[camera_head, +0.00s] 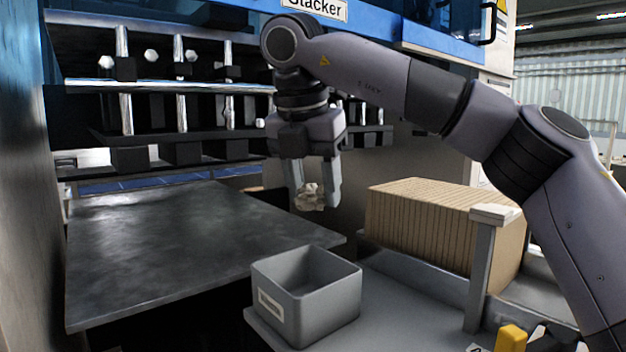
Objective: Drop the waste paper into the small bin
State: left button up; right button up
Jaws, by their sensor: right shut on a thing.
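My right gripper (316,188) points down and is shut on a crumpled ball of waste paper (310,199). The paper is pale grey-brown and sits between the fingertips, partly covered by them. The small bin (318,315) is an open-topped grey box with a label on its front left side. It stands on a grey ledge. In the picture the paper is above the bin's back edge, apart from it. The part of the bin's floor that shows is bare. My left gripper is not in view.
A dark metal table (190,245) lies left of the bin, its surface clear. A stack of brown cardboard (440,222) stands at the right behind a grey post (480,270). A machine with a blue "Stacker" beam (240,12) fills the back. A yellow block (510,338) is at the bottom right.

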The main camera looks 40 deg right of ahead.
aim_at(315, 209)
notch_tip(315, 209, down, 4)
jog(key=shift+s+f+b, duration=0.1)
jog(key=shift+f+b, duration=0.1)
jog(key=shift+b, duration=0.6)
jog(key=shift+f+b, duration=0.4)
jog(key=shift+f, duration=0.15)
jog(key=o, duration=1.1)
jog(key=shift+r, duration=0.1)
jog(key=shift+p+v, duration=0.8)
jog(key=shift+v, duration=2.7)
jog(key=shift+a, duration=0.1)
